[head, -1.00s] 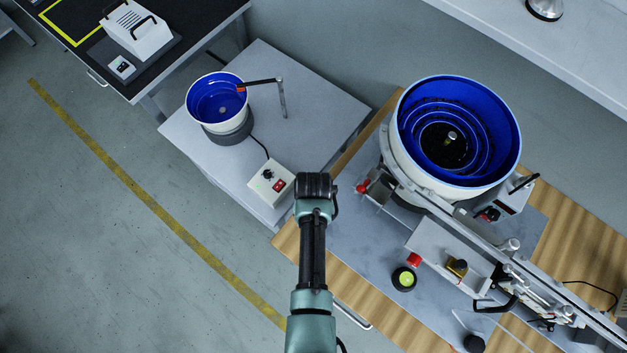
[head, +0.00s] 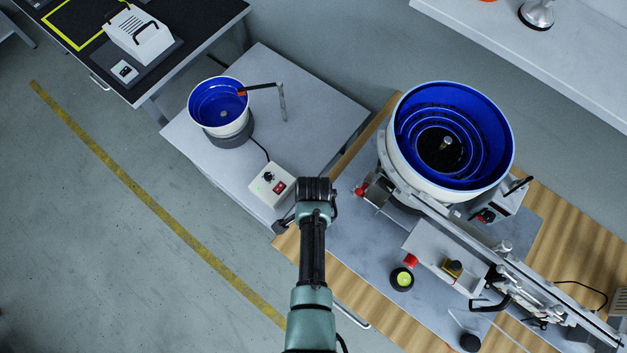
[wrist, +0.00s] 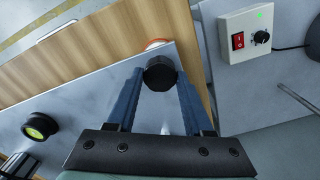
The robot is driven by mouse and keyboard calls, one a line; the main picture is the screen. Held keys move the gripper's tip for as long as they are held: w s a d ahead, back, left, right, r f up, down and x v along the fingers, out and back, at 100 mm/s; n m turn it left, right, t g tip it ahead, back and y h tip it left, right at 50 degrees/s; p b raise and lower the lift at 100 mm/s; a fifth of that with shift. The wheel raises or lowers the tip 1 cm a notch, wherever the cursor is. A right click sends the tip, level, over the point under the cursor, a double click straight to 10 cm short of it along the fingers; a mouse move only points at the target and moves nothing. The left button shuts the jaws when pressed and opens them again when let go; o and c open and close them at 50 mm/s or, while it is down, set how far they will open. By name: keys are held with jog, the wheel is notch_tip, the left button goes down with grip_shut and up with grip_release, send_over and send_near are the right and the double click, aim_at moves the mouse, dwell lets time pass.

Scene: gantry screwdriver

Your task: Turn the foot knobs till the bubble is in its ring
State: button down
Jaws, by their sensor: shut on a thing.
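My gripper (wrist: 160,82) is shut on a black foot knob (wrist: 160,70) at the corner of the grey plate (wrist: 90,100), one finger on each side of it. In the head view my own arm hides this knob and the fingertips. The round level (head: 402,279), a yellow-green disc in a black ring, sits on the plate right of my arm. It also shows at the left of the wrist view (wrist: 38,126). The bubble is too small to make out in either view. Another black knob (head: 470,342) is at the plate's near edge.
A blue-lined bowl feeder (head: 450,135) and a rail (head: 520,275) stand on the plate. The plate lies on a wooden bench (head: 575,240). A control box (head: 270,185) and a smaller blue bowl (head: 218,103) are on the grey table to the left.

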jog(key=m, duration=0.5)
jog(key=shift+m+p, duration=0.3)
dwell(0.4)
jog(key=shift+c, duration=1.5)
grip_release()
jog(key=shift+r, duration=0.1)
notch_tip(320, 180, up, 13)
